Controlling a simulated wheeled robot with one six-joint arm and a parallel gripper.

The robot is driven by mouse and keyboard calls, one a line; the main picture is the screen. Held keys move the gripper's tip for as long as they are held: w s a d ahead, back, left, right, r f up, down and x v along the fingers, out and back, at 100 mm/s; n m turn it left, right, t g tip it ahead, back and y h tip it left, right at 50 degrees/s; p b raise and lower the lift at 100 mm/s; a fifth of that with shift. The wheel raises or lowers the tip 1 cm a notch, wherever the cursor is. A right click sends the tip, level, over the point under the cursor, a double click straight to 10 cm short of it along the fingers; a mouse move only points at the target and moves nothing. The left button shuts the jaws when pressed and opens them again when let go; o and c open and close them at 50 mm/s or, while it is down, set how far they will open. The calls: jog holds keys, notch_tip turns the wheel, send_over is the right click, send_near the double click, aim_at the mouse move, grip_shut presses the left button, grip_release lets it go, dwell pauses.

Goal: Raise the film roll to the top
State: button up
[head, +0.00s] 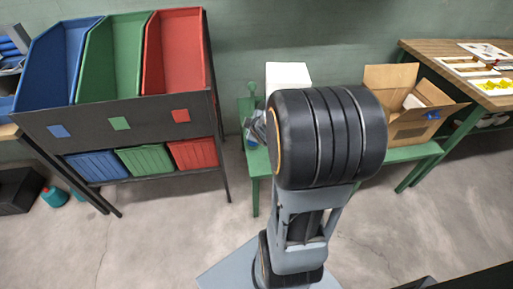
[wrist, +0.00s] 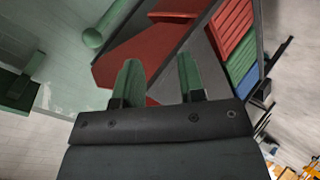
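I cannot pick out a film roll for sure in either view. A crumpled-looking greyish, partly clear thing (head: 256,128) lies on the left end of the green bench, partly hidden by my arm; I cannot tell what it is. In the wrist view my gripper (wrist: 159,76) has its two green fingers apart with nothing between them. A red surface of the bin rack shows behind the fingers. In the head view my gripper is hidden behind my own arm.
A dark rack (head: 125,128) holds blue, green and red bins on the left. The green bench (head: 412,152) carries a white box (head: 287,74) and an open cardboard box (head: 408,122). A wooden table (head: 478,78) stands at the right. A green knobbed rod (wrist: 93,38) shows in the wrist view.

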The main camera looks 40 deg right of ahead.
jog(key=s+d+f+n+t+y+b, duration=0.1)
jog(key=d+f+n+t+y+b, duration=0.2)
jog(key=f, duration=0.5)
jog(key=s+d+f+n+t+b, duration=0.1)
jog(key=d+f+n+t+b, duration=0.3)
jog(key=f, duration=0.5)
jog(key=shift+n+g, duration=0.6)
jog(key=shift+n, duration=0.1)
jog(key=x, duration=0.4)
jog(key=b+x, duration=0.1)
jog(key=x, duration=0.4)
jog(key=b+x, duration=0.1)
jog(key=x, duration=0.3)
jog(key=shift+w+d+r, duration=0.15)
jog(key=shift+w+d, duration=0.05)
jog(key=shift+d, duration=0.1)
jog(key=shift+s+b, duration=0.1)
jog(key=shift+b, duration=0.2)
grip_shut()
